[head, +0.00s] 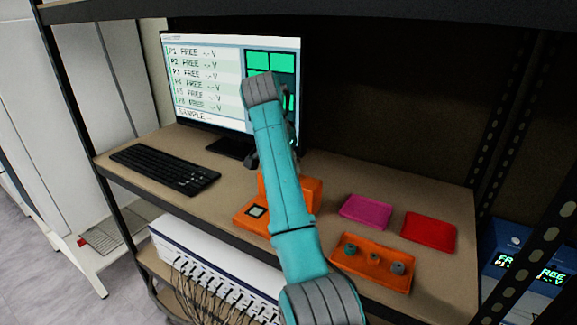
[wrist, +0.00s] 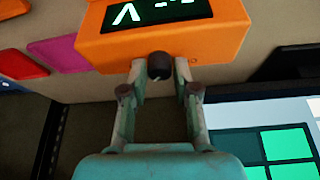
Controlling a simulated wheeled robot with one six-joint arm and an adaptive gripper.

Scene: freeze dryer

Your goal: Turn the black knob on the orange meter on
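The orange meter (head: 306,188) stands on the shelf in front of the monitor in the head view, partly hidden by my arm. In the wrist view the orange meter (wrist: 215,45) fills the top, with a lit display (wrist: 160,10). Its black knob (wrist: 159,65) is on the face nearest my gripper. My gripper (wrist: 160,68) is open, with one fingertip on each side of the knob. Small gaps seem to show beside the knob; contact cannot be told. In the head view my gripper (head: 252,160) is mostly hidden behind my arm. The knob is hidden there.
A monitor (head: 205,85) and a black keyboard (head: 165,168) are at the left. An orange tray (head: 370,262) with small grey parts, a magenta tray (head: 366,212) and a red tray (head: 429,232) lie right of the meter. A blue device (head: 520,265) stands beyond the right post.

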